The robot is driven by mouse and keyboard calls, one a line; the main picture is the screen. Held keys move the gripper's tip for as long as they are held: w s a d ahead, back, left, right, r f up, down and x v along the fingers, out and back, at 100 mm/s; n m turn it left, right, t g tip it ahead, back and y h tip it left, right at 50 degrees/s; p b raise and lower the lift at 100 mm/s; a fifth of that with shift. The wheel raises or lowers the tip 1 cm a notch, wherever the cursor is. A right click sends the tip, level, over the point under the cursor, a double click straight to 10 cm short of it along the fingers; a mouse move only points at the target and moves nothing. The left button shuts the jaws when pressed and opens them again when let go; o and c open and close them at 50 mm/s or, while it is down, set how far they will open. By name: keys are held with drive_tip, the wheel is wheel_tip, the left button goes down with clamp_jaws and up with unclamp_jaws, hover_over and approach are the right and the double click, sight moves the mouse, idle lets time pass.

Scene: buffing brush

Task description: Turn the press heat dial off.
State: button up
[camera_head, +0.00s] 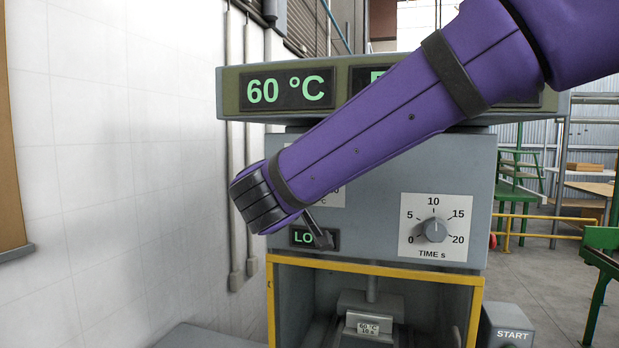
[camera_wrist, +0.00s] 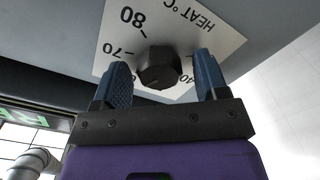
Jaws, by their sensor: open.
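The heat dial (camera_wrist: 158,68) is a dark faceted knob on a white plate marked HEAT °C (camera_wrist: 112,48), seen turned round in the wrist view. My gripper (camera_wrist: 160,76) is open, with one blue finger on each side of the knob. I cannot tell whether either finger touches it. The dial's setting is unclear. In the head view my purple arm hides the dial and most of its plate. The press (camera_head: 375,185) is grey, and its display (camera_head: 289,91) reads 60 °C.
A time dial (camera_head: 433,231) on a white plate is to the right on the press front. A lit display beginning "LO" (camera_head: 301,237) is partly covered. Below is a yellow-framed opening, with a START box (camera_head: 508,326) at its right. A white wall stands left.

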drive_tip(key=c, duration=0.9)
drive_tip(key=shift+n, duration=0.3)
drive_tip(key=shift+f+n, duration=0.15)
drive_tip(key=shift+n, duration=14.75)
